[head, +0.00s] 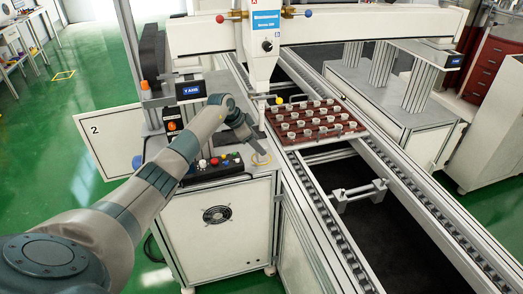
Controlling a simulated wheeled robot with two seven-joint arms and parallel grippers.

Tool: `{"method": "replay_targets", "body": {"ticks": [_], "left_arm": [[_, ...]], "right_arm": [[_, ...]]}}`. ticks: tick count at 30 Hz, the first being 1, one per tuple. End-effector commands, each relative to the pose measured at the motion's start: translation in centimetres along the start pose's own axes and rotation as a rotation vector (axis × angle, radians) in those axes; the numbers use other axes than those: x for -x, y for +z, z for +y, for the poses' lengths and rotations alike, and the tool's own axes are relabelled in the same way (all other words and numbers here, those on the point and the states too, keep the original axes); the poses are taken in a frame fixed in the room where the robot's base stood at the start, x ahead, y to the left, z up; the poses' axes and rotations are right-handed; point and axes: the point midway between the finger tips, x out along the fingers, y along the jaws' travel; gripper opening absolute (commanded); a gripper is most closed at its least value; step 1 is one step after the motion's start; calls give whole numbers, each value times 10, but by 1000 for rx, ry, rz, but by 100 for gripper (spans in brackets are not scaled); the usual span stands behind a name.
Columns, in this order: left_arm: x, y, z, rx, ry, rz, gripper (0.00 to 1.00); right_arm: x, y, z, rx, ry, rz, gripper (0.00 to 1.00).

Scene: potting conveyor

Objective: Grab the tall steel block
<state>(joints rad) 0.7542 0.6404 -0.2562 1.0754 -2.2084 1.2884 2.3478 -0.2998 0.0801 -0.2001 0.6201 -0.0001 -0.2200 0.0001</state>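I cannot make out a tall steel block for certain in the head view. My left arm comes in from the lower left and reaches over the top of a white control cabinet (216,222). My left gripper (257,140) is at the far right end of this arm, low over the cabinet top beside the conveyor. It is small and partly merged with the wrist, so I cannot tell whether it is open, shut or holding something. The arm and wrist hide part of the cabinet top. My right gripper is not in view.
A brown tray (295,141) with several small white cups sits on the conveyor rails right of my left gripper. A white dispensing head (263,45) hangs above. A button panel (213,167) lies near the cabinet's front. A "Y AXIS" display (191,90) stands behind my arm.

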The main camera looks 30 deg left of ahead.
Motion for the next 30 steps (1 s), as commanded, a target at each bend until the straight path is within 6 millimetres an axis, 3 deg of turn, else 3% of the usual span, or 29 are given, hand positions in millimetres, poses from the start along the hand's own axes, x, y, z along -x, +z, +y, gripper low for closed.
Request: {"method": "replay_targets", "body": {"ticks": [7, 22, 23, 27, 30], "left_arm": [[-20, 0, 0, 2, 0, -1, 55], [-22, 0, 0, 0, 0, -1, 55], [-22, 0, 0, 0, 0, -1, 53], [-22, 0, 0, 0, 0, -1, 20], [-22, 0, 0, 0, 0, -1, 0]], "right_arm": [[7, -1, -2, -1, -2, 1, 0], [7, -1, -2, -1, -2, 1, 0], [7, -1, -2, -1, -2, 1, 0], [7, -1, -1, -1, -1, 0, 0], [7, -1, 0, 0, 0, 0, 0]]}}
